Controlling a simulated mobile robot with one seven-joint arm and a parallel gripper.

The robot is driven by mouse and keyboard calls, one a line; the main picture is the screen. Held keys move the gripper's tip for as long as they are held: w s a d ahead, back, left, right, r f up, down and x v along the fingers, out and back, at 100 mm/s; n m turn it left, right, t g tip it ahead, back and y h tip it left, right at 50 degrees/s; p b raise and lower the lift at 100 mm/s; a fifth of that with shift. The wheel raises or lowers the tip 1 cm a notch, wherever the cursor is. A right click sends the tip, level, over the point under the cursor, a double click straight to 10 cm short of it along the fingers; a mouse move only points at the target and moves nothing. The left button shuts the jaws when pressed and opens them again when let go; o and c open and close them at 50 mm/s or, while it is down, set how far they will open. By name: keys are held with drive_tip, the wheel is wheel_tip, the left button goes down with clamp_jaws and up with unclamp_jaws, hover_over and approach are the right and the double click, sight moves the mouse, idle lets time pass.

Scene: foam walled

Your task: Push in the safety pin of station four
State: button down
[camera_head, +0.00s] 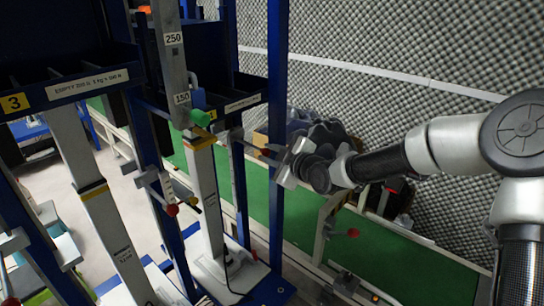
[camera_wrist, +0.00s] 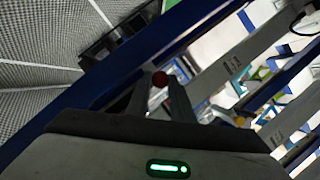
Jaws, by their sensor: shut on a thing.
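My gripper (camera_head: 264,152) reaches in from the right in the head view, beside a tall blue post, at the second station. In the wrist view its two fingers (camera_wrist: 160,88) close around a small red ball knob (camera_wrist: 160,78), which appears to be the safety pin's head. The pin's shaft and its hole are hidden, so I cannot tell how deep it sits. The second station has a white column (camera_head: 205,195) and a tray with a small yellow label (camera_head: 212,115), too small to read.
The station marked 3 (camera_head: 15,103) stands at the left. Another red knob (camera_head: 171,210) sits lower, left of the white column. The blue post (camera_head: 277,100) stands close to my gripper. A green conveyor (camera_head: 400,255) runs behind, along a grey foam wall (camera_head: 400,45).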

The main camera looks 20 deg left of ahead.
drive_tip(key=w+a+b, duration=0.1)
drive_tip(key=a, duration=0.1)
drive_tip(key=w+a+b, duration=0.1)
drive_tip(key=a, duration=0.1)
drive_tip(key=w+a+b, duration=0.1)
drive_tip(key=a, duration=0.2)
drive_tip(key=shift+f, duration=0.1)
drive_tip(key=shift+a, duration=0.15)
drive_tip(key=shift+r, duration=0.25)
drive_tip(key=c, duration=1.9)
unclamp_jaws()
drive_tip(key=shift+o, duration=0.4)
drive_tip(key=shift+a+f, duration=0.1)
drive_tip(key=p, duration=0.3)
approach(250, 145)
drive_tip(key=v, duration=0.7)
drive_tip(key=shift+s+r, duration=0.3)
